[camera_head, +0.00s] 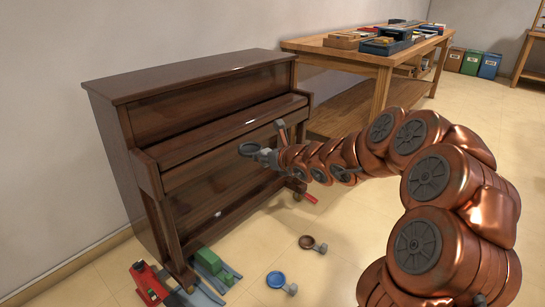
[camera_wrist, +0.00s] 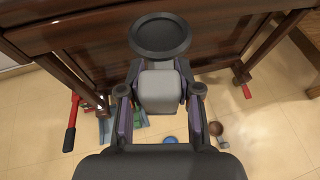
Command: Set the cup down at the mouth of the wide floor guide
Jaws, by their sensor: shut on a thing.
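My gripper (camera_head: 271,158) is shut on the grey block-shaped handle of a dark round cup (camera_head: 249,148), holding it in the air in front of the piano. In the wrist view the cup (camera_wrist: 160,36) lies beyond the fingers, and its grey handle (camera_wrist: 158,90) is between them. Blue-grey floor guide rails (camera_head: 207,296) lie at the lower left, by the piano's near leg. A green block (camera_head: 207,260) and a red piece (camera_head: 147,284) sit among them. I cannot tell which rails form the wide guide; its mouth is not clear.
A blue cup (camera_head: 276,279) and a brown cup (camera_head: 306,242) stand on the floor right of the rails. The brown piano (camera_head: 220,140) is close behind my gripper. A red-ended piece (camera_head: 311,198) lies near its right leg. A wooden workbench (camera_head: 385,66) stands behind.

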